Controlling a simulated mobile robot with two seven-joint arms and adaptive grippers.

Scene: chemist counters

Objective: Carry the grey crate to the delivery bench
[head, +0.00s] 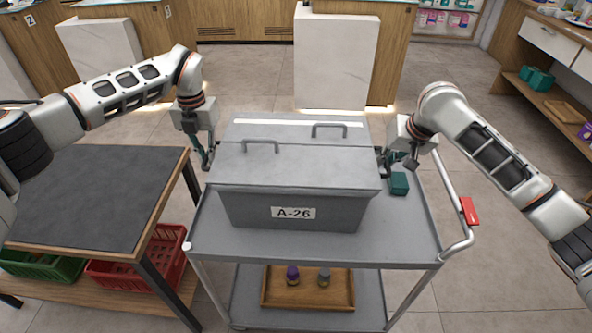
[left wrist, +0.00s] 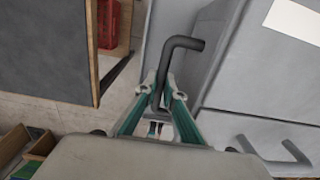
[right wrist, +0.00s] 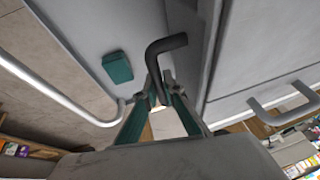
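The grey crate (head: 250,207), lidded and labelled A-26, sits on the top of a grey trolley (head: 290,243). My left gripper (head: 206,160) is at the crate's left side. In the left wrist view its fingers (left wrist: 164,92) are closed around a dark bent side handle (left wrist: 185,43). My right gripper (head: 388,160) is at the crate's right side. In the right wrist view its fingers (right wrist: 160,90) are closed around the other side handle (right wrist: 168,43). I cannot tell which surface is the delivery bench.
A dark-topped table (head: 90,195) stands left of the trolley, with red (head: 140,272) and green crates below. A small teal box (head: 399,184) lies right of the crate. The trolley's push rail (head: 452,195) is at right. White panels and counters stand behind; floor is open at right.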

